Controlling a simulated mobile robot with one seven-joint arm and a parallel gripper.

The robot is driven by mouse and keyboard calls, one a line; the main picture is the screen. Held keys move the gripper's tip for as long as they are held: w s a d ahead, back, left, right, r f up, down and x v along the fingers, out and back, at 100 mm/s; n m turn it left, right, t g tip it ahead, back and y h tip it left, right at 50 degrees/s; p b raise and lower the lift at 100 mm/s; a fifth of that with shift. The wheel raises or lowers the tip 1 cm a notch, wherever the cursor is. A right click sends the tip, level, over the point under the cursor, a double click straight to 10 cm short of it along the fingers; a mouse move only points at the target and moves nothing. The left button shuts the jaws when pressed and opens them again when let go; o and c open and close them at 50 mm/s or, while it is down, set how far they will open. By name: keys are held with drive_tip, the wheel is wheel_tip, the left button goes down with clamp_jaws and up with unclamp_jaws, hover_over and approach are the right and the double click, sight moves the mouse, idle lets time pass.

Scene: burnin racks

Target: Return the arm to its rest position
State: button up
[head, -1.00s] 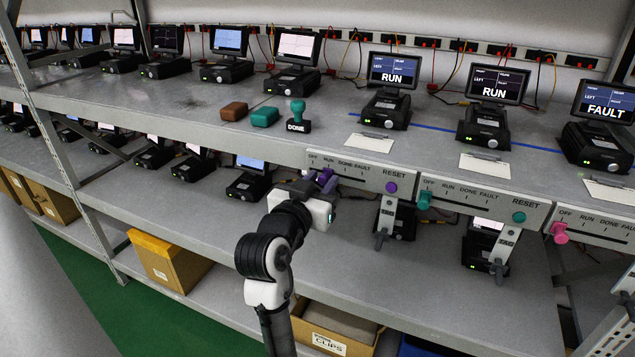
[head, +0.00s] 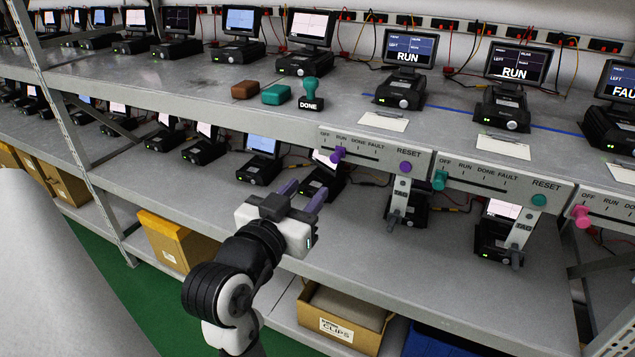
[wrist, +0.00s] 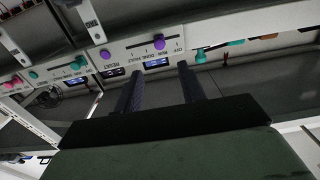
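My gripper (head: 303,197) is in front of the shelf unit, below and left of the first control panel (head: 384,165). Its two fingers are apart with nothing between them. In the wrist view the gripper (wrist: 157,80) also shows its two dark fingers spread, pointing toward the panel's lower edge and clear of the purple slider knob (wrist: 159,41). In the head view the purple slider knob (head: 338,154) stands near RUN. My arm is bent and reaches up from the bottom of the picture.
The panels with the teal slider (head: 440,180) and pink slider (head: 580,215) are to the right. Tags hang below the panels. A DONE stamp (head: 311,92) stands on the upper shelf. The green floor (head: 150,310) is open at left.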

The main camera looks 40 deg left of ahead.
drive_tip(key=shift+v, duration=1.15)
drive_tip(key=shift+a, duration=0.1)
